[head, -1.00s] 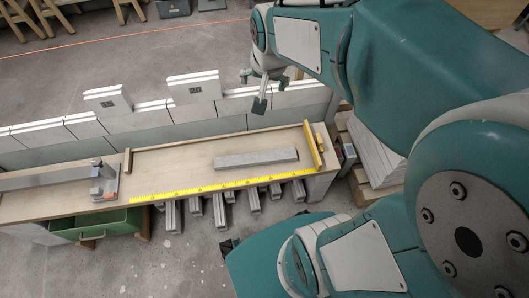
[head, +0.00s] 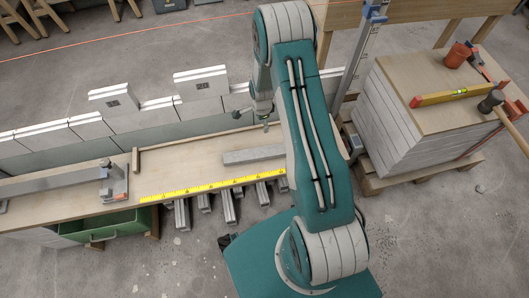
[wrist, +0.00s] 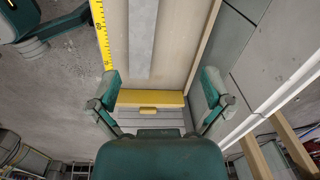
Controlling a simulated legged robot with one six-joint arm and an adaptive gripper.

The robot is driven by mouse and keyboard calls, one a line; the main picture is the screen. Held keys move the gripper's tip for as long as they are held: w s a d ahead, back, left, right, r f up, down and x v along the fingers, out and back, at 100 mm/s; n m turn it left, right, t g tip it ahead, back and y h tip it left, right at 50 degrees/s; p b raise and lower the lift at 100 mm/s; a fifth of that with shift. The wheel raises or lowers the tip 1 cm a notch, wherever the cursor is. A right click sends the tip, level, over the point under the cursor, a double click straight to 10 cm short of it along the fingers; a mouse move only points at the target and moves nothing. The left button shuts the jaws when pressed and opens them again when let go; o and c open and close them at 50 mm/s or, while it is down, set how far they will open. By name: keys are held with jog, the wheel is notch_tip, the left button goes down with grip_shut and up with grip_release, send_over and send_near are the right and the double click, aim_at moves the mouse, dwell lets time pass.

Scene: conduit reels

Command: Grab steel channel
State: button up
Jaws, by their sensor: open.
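A grey steel channel (head: 253,155) lies flat on the wooden bench top (head: 190,160), behind the yellow measuring tape; my arm hides its right end in the head view. In the wrist view the channel (wrist: 142,40) runs lengthwise from the top edge towards the space between my fingers. My gripper (head: 252,119) is above the back part of the bench, apart from the channel. In the wrist view my gripper (wrist: 160,92) has its fingers spread wide with nothing between them.
A yellow measuring tape (head: 215,188) runs along the bench's front edge. A yellow stop block (wrist: 151,98) stands at the bench end. A low block wall (head: 130,123) runs behind. Several channel ends (head: 228,205) stick out below. A stacked pallet (head: 395,110) stands right.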

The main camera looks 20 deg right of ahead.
aim_at(265, 151)
jog(key=f, duration=0.4)
jog(key=s+f+m, duration=0.1)
jog(key=f, duration=0.4)
jog(key=s+f+m, duration=0.1)
jog(key=f, duration=0.4)
jog(key=shift+s+d+g, duration=0.25)
jog(key=shift+d+g, duration=0.05)
jog(key=shift+d, duration=0.1)
jog(key=shift+w+a+f, duration=0.1)
jog(key=shift+a+f, duration=0.05)
jog(key=shift+f, duration=1.35)
jog(key=shift+w+a+f, duration=0.1)
jog(key=shift+f, duration=1.4)
jog(key=c, duration=1.2)
